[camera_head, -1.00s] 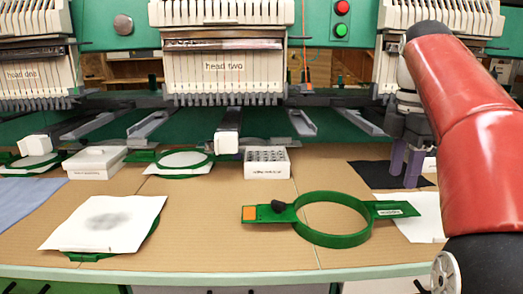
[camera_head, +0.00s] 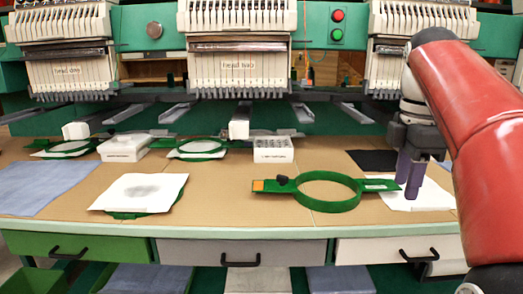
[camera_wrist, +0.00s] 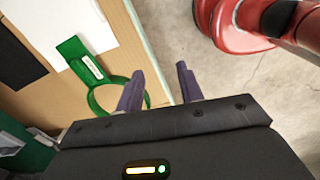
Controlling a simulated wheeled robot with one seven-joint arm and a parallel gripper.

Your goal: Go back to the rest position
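My gripper (camera_head: 410,176) is at the right of the head view, in front of the table's right part, with its two purple fingers pointing down. In the wrist view my gripper (camera_wrist: 160,85) shows its fingers apart with nothing between them. An empty green hoop (camera_head: 327,206) lies on the table to its left, with an orange patch on its left arm. The hoop's labelled arm and part of its ring also show in the wrist view (camera_wrist: 75,47). The fingers look apart from the hoop, near its right end.
A white cloth on a green hoop (camera_head: 138,192) lies front left. A dark cloth (camera_head: 373,160) and white sheet (camera_head: 425,195) lie right. Embroidery heads (camera_head: 238,70) stand behind.

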